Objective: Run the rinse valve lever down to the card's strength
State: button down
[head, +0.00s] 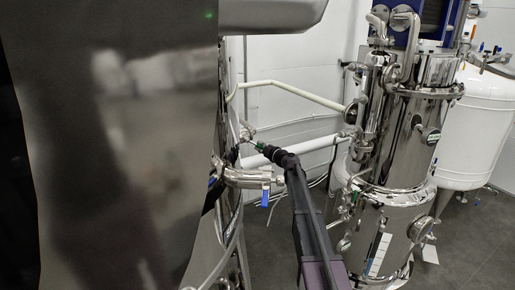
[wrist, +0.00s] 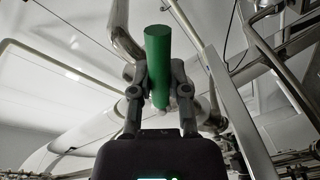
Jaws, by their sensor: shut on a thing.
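My gripper (wrist: 152,88) is shut on a green cylindrical handle (wrist: 158,55) in the wrist view; I take it to be the rinse valve lever. The handle stands upright in that picture, its top clear above the fingertips and its lower end between them. In the head view my gripper (head: 256,146) reaches to the pipework beside the big steel panel, and the handle shows only as a small green spot (head: 261,145). The valve body behind it is too small to make out. A white strip with marks (head: 378,254) hangs on the lower right tank; I cannot read it.
A pipe fitting with a blue handle (head: 265,197) sits just below my gripper. A large steel panel (head: 120,150) fills the left side. A tall steel tank (head: 400,150) and a white vessel (head: 480,125) stand at the right. Dark floor (head: 470,250) is bare at the lower right.

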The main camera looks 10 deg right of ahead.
jog(key=shift+d, duration=0.25)
jog(key=c, duration=0.6)
grip_release()
jog(key=shift+s+d, duration=0.1)
jog(key=shift+d, duration=0.1)
jog(key=shift+a, duration=0.25)
jog(key=shift+d, duration=0.1)
jog(key=v, duration=1.2)
